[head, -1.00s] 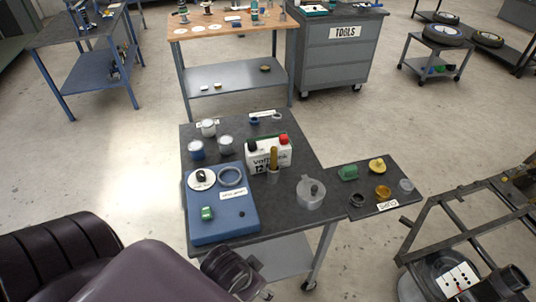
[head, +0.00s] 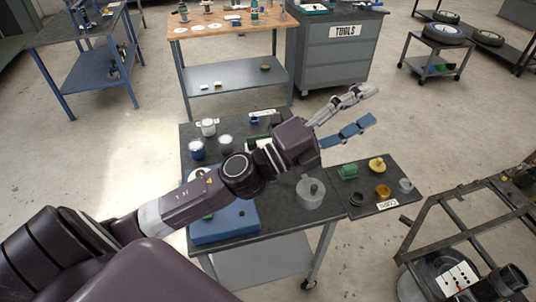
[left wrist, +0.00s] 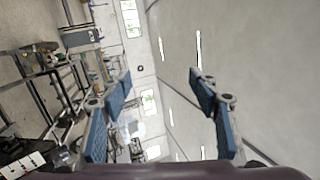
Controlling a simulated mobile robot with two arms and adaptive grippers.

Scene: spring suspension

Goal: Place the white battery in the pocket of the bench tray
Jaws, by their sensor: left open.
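The white battery (head: 251,147) stands on the dark cart top in the head view. My left arm hides most of it, and only its upper left part shows. The blue bench tray (head: 225,229) lies at the front left of the same cart, partly covered by my left arm. My left gripper (head: 366,106) is open and empty, reaching across the cart to the right of the battery and above the floor beyond the cart. In the left wrist view its two blue-padded fingers (left wrist: 160,82) are spread with nothing between them. My right gripper is not in view.
White-topped jars (head: 197,149) stand behind the tray, and a grey lidded canister (head: 310,192) stands at the cart's right edge. A dark side shelf (head: 367,207) holds several small parts. A metal frame cart (head: 440,215) stands at the right.

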